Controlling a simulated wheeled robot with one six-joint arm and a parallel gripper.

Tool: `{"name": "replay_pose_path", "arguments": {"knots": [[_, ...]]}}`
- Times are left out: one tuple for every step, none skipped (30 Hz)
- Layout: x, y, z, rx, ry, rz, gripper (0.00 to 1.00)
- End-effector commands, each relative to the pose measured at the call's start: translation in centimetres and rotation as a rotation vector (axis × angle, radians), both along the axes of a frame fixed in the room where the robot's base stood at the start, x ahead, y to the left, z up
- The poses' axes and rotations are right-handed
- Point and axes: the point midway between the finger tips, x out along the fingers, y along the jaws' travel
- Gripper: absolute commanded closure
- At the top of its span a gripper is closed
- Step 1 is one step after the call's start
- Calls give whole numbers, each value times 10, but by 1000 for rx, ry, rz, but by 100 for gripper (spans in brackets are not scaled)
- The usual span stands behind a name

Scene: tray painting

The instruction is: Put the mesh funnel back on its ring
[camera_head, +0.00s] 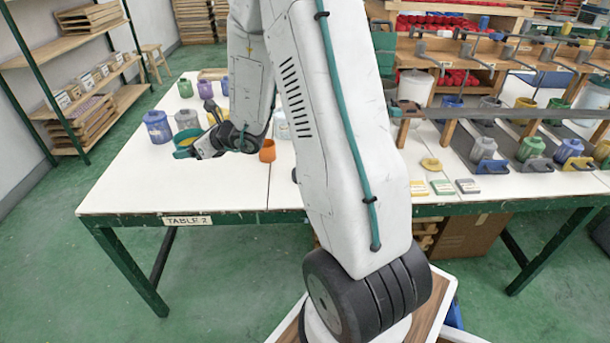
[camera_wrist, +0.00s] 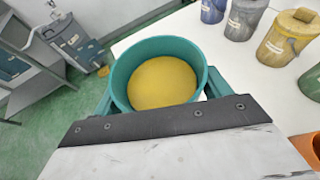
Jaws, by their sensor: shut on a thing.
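A teal, round, open-topped vessel (camera_wrist: 192,55) with a flat yellow inside fills the middle of the wrist view. I take it for the mesh funnel, but I cannot tell whether the yellow is mesh or paint. My gripper (camera_wrist: 158,95) is shut on it, with a teal finger on each side. In the head view the vessel (camera_head: 186,143) is held roughly upright near the table's left side by my gripper (camera_head: 197,146). Its underside is hidden. I cannot pick out its ring in either view.
Lidded paint pots, blue (camera_head: 157,126), grey (camera_head: 187,119) and yellow (camera_wrist: 289,38), stand close by on the white table (camera_head: 180,190). An orange cup (camera_head: 267,150) is right of my gripper. Racks with pots (camera_head: 530,148) line the right. The table's front left is clear.

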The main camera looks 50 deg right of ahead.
Motion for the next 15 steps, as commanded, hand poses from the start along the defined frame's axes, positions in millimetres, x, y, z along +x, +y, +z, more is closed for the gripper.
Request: {"name": "replay_pose_path", "arguments": {"knots": [[-12, -32, -7, 1, 3, -16, 50], [-19, -47, -10, 1, 3, -16, 50], [-28, -65, -15, 2, 3, -15, 50], [-36, -79, -18, 2, 3, -15, 50], [-45, -92, -21, 1, 1, -15, 50], [-57, -109, -25, 2, 1, -14, 50], [-67, -121, -29, 1, 2, -14, 50], [-77, -133, -32, 2, 1, -13, 50], [-92, -148, -37, 2, 2, -12, 50], [-103, -159, -40, 3, 1, -11, 50], [-115, -169, -43, 3, 1, -10, 50], [-132, -181, -47, 3, 0, -8, 50], [-145, -190, -51, 3, 1, -7, 50], [-158, -199, -54, 4, 0, -5, 50], [-176, -210, -58, 3, 0, -4, 50]]}}
